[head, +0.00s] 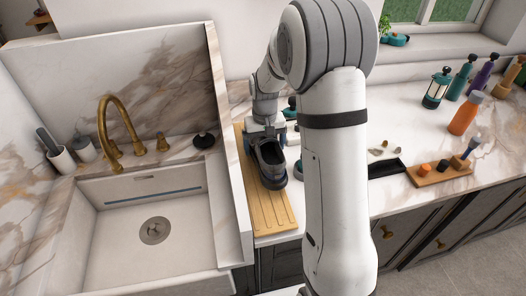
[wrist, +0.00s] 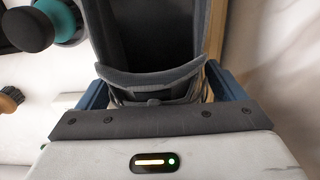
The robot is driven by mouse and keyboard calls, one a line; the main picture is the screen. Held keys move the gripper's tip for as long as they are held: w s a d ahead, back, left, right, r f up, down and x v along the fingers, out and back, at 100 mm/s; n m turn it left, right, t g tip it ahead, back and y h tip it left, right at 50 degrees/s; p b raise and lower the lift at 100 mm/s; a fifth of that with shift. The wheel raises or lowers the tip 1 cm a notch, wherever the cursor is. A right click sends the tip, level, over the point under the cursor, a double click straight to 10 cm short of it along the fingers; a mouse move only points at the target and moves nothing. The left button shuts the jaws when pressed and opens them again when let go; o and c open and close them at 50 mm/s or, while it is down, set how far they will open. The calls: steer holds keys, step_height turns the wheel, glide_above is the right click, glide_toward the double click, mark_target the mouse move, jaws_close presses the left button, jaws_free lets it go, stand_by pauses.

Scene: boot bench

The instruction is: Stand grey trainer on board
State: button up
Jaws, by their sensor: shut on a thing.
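The grey trainer (head: 270,162) is dark grey and upright in the head view, over the middle of the wooden board (head: 266,215), its opening facing up. I cannot tell whether its sole touches the board. In the wrist view the trainer (wrist: 150,50) fills the upper middle, with its collar close to my gripper. My gripper (wrist: 156,92) is shut on the trainer, a blue finger on each side of it. In the head view my gripper (head: 265,132) is at the trainer's far end. My arm covers the area to the right of the board.
The sink (head: 150,225) with a brass tap (head: 115,115) lies left of the board, behind a raised marble edge. On the right counter are a lantern (head: 437,90), an orange bottle (head: 466,114), a black tray (head: 385,167) and a wooden block with brushes (head: 440,174).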

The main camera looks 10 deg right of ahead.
mark_target(265, 148)
steer(key=shift+f+p, duration=0.3)
steer(key=shift+f, duration=1.4)
steer(key=shift+s, duration=0.1)
steer(key=shift+f, duration=0.1)
steer(key=o, duration=1)
steer(key=shift+o, duration=0.2)
